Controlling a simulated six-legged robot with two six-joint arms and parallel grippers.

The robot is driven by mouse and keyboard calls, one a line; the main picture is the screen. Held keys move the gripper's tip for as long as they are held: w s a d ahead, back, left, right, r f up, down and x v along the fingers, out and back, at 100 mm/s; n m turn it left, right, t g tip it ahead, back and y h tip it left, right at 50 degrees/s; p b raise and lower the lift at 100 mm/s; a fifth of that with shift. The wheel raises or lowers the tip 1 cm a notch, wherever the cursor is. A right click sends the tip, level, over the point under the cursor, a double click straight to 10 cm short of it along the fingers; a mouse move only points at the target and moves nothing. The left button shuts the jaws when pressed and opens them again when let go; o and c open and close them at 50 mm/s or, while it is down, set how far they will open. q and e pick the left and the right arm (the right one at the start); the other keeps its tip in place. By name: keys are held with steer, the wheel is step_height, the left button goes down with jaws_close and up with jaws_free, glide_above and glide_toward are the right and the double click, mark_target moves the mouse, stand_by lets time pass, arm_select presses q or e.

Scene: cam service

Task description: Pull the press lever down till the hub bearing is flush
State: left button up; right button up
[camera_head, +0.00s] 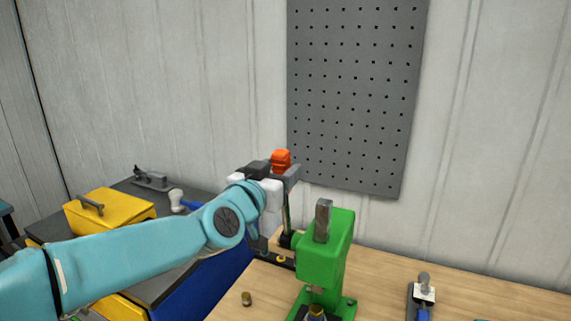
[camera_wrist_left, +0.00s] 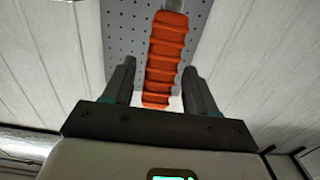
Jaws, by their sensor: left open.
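The green arbor press (camera_head: 322,248) stands on the wooden bench, with a steel ram (camera_head: 323,220) sticking out of its top. Its lever stands up on the press's left side and ends in an orange ribbed grip (camera_head: 281,160). My left gripper (camera_head: 285,172) is at this grip. In the left wrist view the orange grip (camera_wrist_left: 165,55) lies between the two open fingers (camera_wrist_left: 160,85), with gaps on both sides. A brass-coloured part (camera_head: 317,312), perhaps the hub bearing, shows under the ram at the bottom edge, partly cut off. My right gripper is not in view.
A blue-handled toggle clamp (camera_head: 424,295) stands at right. A yellow toolbox (camera_head: 108,212) sits on the dark cabinet at left. A grey pegboard (camera_head: 355,90) hangs behind.

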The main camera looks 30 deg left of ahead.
arm_select(q)
steer(key=w, duration=0.3)
steer(key=shift+w, duration=0.3)
steer(key=shift+s+a, duration=0.1)
steer(key=shift+a, duration=0.05)
